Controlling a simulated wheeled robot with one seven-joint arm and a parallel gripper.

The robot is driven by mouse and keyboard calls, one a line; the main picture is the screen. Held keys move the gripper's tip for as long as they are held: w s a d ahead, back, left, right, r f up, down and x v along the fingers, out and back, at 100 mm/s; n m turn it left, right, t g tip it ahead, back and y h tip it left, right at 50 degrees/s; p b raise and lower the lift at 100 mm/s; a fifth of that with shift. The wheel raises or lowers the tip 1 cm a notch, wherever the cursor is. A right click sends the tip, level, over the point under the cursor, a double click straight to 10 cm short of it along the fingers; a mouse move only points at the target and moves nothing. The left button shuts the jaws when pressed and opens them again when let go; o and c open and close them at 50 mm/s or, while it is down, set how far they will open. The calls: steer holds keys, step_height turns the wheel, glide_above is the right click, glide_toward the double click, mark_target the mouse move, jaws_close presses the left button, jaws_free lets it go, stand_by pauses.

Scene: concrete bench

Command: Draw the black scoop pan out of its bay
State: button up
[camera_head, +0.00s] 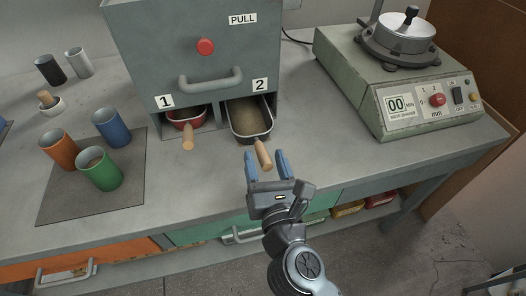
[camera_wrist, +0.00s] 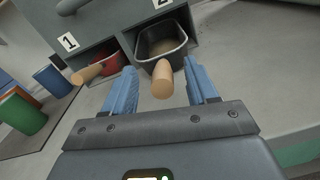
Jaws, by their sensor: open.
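The black scoop pan (camera_head: 237,129) sits in the bay marked 2, with sandy material inside. Its wooden handle (camera_head: 264,154) sticks out of the bay towards me. In the wrist view the pan (camera_wrist: 146,51) shows its dark rim and its handle (camera_wrist: 163,80) points at the camera. My gripper (camera_head: 267,160) has blue fingers, open around the end of the handle or just short of it; I cannot tell the exact depth. In the wrist view the handle lies between the two fingers (camera_wrist: 162,90), with gaps on both sides.
A red scoop pan (camera_head: 182,122) with a wooden handle sits in bay 1 to the left. The grey cabinet (camera_head: 136,60) has a pull handle above. Orange, blue and green cups (camera_head: 104,173) stand on a dark mat at left. A shaker machine (camera_head: 400,75) stands at right.

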steer(key=shift+b+v, duration=0.3)
steer(key=shift+v, duration=2.05)
steer(key=shift+d, duration=0.15)
steer(key=s+d+n+h, duration=0.3)
steer(key=s+d+n, duration=1.2)
steer(key=d+n, duration=0.1)
steer(key=s+d+r+n+g, duration=0.1)
steer(key=s+d+r+n, duration=0.1)
steer(key=s+n, duration=0.5)
steer(key=s+d+r+n+g+h, duration=0.1)
steer(key=s+d+r+n, duration=0.1)
steer(key=s+n, duration=0.6)
steer(key=n, duration=0.4)
steer(key=shift+s+d+r+g, duration=0.2)
steer(key=shift+s+g, duration=0.05)
steer(key=shift+g, duration=0.15)
steer(key=shift+n, duration=0.3)
steer(key=shift+c, duration=0.3)
